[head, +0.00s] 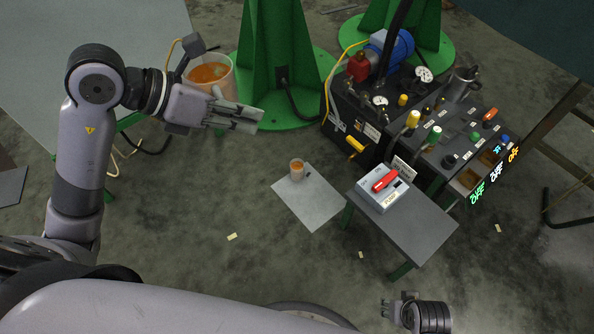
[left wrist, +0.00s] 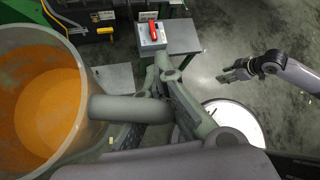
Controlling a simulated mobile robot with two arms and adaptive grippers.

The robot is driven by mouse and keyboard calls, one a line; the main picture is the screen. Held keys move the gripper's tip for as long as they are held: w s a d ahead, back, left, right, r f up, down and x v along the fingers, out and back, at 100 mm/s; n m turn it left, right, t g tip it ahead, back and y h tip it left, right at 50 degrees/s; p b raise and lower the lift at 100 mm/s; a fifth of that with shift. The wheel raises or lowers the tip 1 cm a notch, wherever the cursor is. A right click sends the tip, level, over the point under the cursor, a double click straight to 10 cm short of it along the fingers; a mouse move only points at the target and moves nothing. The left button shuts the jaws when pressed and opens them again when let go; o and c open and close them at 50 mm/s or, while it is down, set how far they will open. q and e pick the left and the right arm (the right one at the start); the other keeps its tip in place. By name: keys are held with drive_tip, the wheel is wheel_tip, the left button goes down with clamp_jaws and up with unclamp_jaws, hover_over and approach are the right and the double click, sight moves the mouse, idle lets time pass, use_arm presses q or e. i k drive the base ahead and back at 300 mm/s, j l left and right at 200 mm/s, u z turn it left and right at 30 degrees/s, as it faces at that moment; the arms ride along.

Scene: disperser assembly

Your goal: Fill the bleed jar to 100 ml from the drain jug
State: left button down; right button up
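The drain jug (head: 222,82) is a clear container with orange liquid, at the upper left in the head view. It fills the left side of the left wrist view (left wrist: 88,112), its handle (left wrist: 125,108) reaching between my left fingers. My left gripper (head: 250,118) appears shut on that handle, with the jug roughly upright. The bleed jar (head: 296,172) is a small clear jar with some orange liquid, standing on a pale mat (head: 315,205) on the floor; its marks are too small to read. My right gripper (head: 386,308) is open and empty at the bottom, apart from everything.
A small grey table (head: 425,225) right of the mat bears a grey box (head: 372,196) with a red handle. Behind stands the black machine (head: 350,125) with gauges, valves and lit readouts. Green columns (head: 275,60) rise at the back. Floor left of the mat is mostly clear.

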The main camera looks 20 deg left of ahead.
sight(296, 165)
drive_tip(key=i+j+z, duration=0.25)
drive_tip(key=j+z, duration=0.25)
drive_tip(key=i+j+z, duration=0.15)
drive_tip(key=j+z, duration=0.15)
drive_tip(key=j, duration=0.15)
drive_tip(key=j+z, duration=0.25)
drive_tip(key=i+j, duration=0.05)
drive_tip(key=j, duration=0.05)
